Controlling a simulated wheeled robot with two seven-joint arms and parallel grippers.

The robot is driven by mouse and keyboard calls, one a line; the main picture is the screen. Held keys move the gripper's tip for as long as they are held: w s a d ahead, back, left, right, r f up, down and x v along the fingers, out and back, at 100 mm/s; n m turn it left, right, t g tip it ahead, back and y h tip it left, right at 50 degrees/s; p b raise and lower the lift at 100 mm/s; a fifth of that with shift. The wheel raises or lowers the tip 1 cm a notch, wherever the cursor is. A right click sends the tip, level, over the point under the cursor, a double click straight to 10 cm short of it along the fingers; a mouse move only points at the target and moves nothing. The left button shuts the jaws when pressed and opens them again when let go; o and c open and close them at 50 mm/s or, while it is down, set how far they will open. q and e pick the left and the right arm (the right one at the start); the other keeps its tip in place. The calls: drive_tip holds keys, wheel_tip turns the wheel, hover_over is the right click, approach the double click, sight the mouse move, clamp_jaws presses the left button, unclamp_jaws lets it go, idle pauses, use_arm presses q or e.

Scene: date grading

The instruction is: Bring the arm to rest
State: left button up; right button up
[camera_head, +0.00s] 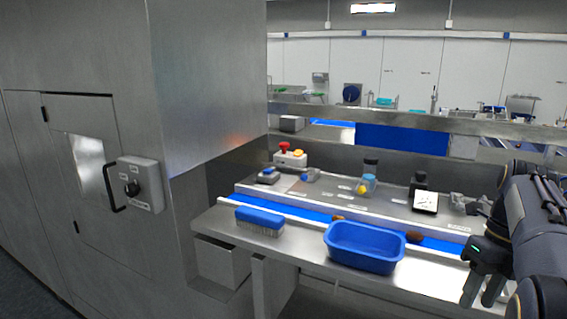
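My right arm comes in at the right edge. Its dark gripper (480,297) points down over the right end of the steel counter (312,257). Its two fingers show a gap with nothing seen between them, so it looks open. It is right of the blue tub (366,262) and apart from it. My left gripper is not in view.
A blue conveyor belt (310,216) runs behind the counter, with brown dates (414,237) on it near the tub. A blue-backed brush (259,218) lies on the counter left. A red-button box (289,157) stands behind. A large steel cabinet (205,80) fills the left.

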drive_tip(key=s+a+f+n+t+y+b, duration=0.1)
drive_tip(key=s+a+f+n+y, duration=0.15)
drive_tip(key=f+n, duration=0.3)
drive_tip(key=s+a+f+n+t+y, duration=0.1)
drive_tip(key=s+f+n+y, duration=0.2)
drive_tip(key=n, duration=0.4)
drive_tip(key=s+a+f+n+t+h+b, duration=0.1)
drive_tip(key=s+a+n, duration=0.4)
drive_tip(key=n, duration=0.5)
drive_tip(key=s+a+f+n+t+h, duration=0.3)
drive_tip(key=a+n, duration=0.4)
drive_tip(key=n, duration=0.3)
wheel_tip(320, 180, down, 2)
drive_tip(key=shift+s+a+f+n+t+b, duration=0.25)
drive_tip(key=shift+s+n+t+b, duration=0.2)
drive_tip(key=shift+s, duration=0.55)
